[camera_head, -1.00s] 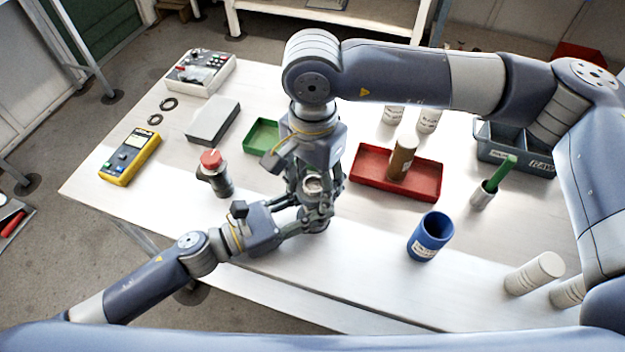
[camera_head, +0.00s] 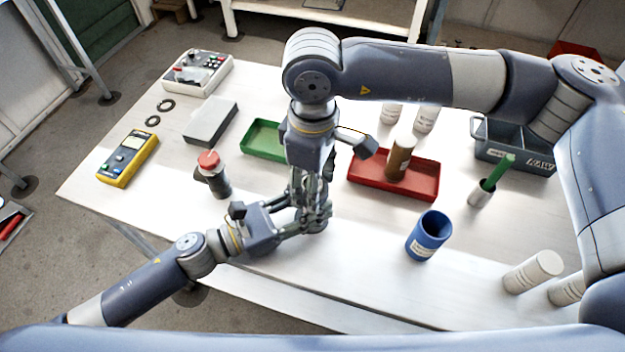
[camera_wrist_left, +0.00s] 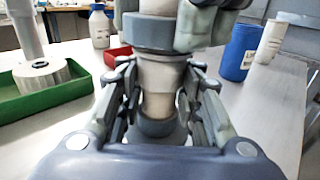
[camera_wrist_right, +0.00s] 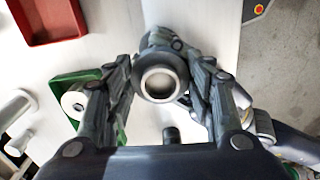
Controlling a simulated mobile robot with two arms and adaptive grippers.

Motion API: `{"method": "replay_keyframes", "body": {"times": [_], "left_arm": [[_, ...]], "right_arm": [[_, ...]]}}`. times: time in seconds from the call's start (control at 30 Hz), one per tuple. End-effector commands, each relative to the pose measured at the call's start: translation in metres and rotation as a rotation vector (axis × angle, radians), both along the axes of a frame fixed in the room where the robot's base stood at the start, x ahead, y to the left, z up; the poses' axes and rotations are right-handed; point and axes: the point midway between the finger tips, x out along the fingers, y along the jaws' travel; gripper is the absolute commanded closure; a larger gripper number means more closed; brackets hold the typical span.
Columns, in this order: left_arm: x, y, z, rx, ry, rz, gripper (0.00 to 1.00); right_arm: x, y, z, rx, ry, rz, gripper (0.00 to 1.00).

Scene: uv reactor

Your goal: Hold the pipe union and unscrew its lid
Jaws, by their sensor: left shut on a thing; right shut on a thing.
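My left gripper (camera_head: 306,217) comes in low from the side and is shut on the body. My right gripper (camera_head: 313,196) points down from above and is shut on the lid. The right wrist view shows the round open top (camera_wrist_right: 160,82) between the right fingers. The fingers hide much of the union in the head view.
A red-capped grey part (camera_head: 213,175) stands left of the grippers. A green tray (camera_head: 262,140) and a red tray (camera_head: 420,187) with a brown bottle (camera_head: 400,158) lie behind. A blue cup (camera_head: 429,236) stands right. The front left tabletop is clear.

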Motion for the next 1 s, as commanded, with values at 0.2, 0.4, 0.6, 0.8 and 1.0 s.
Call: {"method": "replay_keyframes", "body": {"times": [0.2, 0.4, 0.6, 0.8, 1.0], "left_arm": [[-0.0004, -0.0005, 0.0007, -0.002, -0.001, -0.002, 1.00], [-0.0004, -0.0004, 0.0007, -0.002, -0.001, -0.001, 1.00], [-0.0002, -0.0003, 0.0007, -0.002, -0.001, -0.001, 1.00], [0.0001, -0.0002, 0.0007, -0.001, 0.000, 0.000, 1.00], [0.0002, -0.0001, 0.0007, -0.001, 0.000, 0.000, 1.00]], "right_arm": [[0.0007, -0.0012, -0.0004, -0.003, 0.000, 0.124, 0.79], [0.0006, -0.0011, -0.0004, -0.003, 0.000, 0.125, 0.79], [0.0005, -0.0009, -0.0003, -0.002, 0.001, 0.124, 0.30], [0.0003, -0.0004, -0.0001, -0.001, 0.000, 0.124, 0.30], [0.0006, -0.0001, 0.0062, 0.000, -0.001, 0.124, 0.30]]}}
